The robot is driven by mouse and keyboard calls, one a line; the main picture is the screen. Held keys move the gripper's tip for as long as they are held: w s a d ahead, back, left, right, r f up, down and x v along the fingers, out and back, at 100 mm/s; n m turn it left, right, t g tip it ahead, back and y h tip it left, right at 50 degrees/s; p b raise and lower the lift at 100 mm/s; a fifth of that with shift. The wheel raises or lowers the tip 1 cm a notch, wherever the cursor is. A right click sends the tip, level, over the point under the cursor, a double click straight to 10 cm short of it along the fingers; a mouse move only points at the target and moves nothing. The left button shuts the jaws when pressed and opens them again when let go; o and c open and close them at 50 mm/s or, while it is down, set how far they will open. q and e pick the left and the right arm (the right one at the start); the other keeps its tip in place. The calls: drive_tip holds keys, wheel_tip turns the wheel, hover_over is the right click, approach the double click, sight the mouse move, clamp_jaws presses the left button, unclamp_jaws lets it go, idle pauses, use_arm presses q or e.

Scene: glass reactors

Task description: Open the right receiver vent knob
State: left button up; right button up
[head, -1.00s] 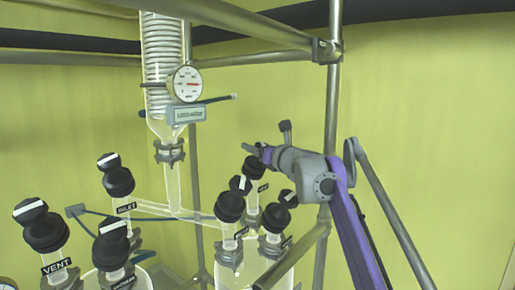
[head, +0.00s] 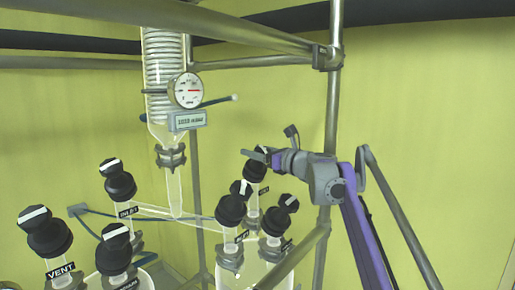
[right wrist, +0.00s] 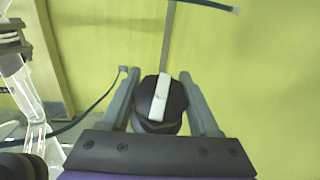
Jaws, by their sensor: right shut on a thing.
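The right receiver (head: 248,276) is a clear glass vessel topped by several black knobs with white stripes. The back knob (head: 257,171) stands on a glass neck with a small label that is too small to read. My right gripper (head: 254,156) reaches in from the right at this back knob and partly hides its top. In the right wrist view the black knob (right wrist: 147,110) with its white bar lies between the two fingers of my right gripper (right wrist: 161,92), which is shut on it. The white bar runs nearly along the fingers. My left gripper is out of view.
Two more knobs, a left one (head: 231,211) and a right one (head: 277,220), stand close in front of the held knob. A left vessel carries a VENT knob (head: 45,233) and others. A metal frame post (head: 332,130) rises close to my arm.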

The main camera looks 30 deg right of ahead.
drive_tip(key=shift+s+a+n+g+y, duration=0.15)
drive_tip(key=shift+n+g+y, duration=0.45)
drive_tip(key=shift+n+y, duration=0.65)
drive_tip(key=shift+a+n+g+y, duration=0.2)
drive_tip(key=shift+n+g+y, duration=0.4)
drive_tip(key=shift+n+y, duration=0.65)
drive_tip(key=shift+n, duration=0.3)
drive_tip(key=o, duration=1.4)
drive_tip(key=shift+a, duration=0.1)
drive_tip(key=v, duration=0.7)
drive_tip(key=shift+s+b, duration=0.25)
drive_tip(key=shift+b, duration=0.1)
